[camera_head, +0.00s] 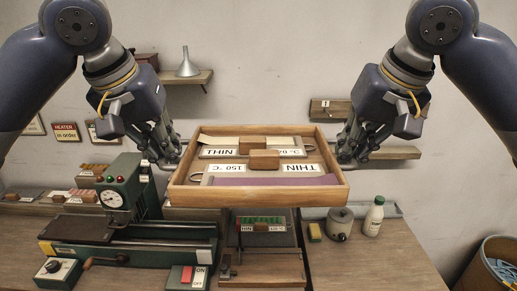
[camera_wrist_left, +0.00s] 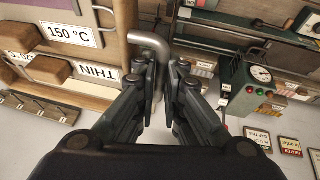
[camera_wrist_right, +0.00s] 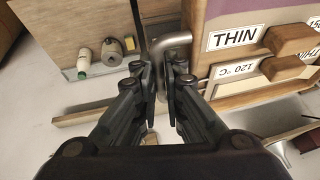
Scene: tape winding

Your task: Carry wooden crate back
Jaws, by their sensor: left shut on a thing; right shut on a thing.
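The wooden crate (camera_head: 258,198) is held up level in the middle of the head view, above the workbench. It holds labelled boards with wooden knobs, a purple strip and a cream strip. My left gripper (camera_head: 172,160) is shut on the crate's left metal handle; the bent handle (camera_wrist_left: 152,42) shows between the fingers in the left wrist view. My right gripper (camera_head: 347,160) is shut on the right metal handle; that handle (camera_wrist_right: 172,44) shows between the fingers in the right wrist view. The crate's underside is hidden.
Below stands a green machine (camera_head: 128,200) with a dial and a red-green switch box (camera_head: 188,277). A grey pot (camera_head: 339,224), a white bottle (camera_head: 374,216) and a yellow block (camera_head: 315,232) stand right of centre. The right bench top (camera_head: 385,262) is mostly clear. A bin (camera_head: 490,265) stands lower right.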

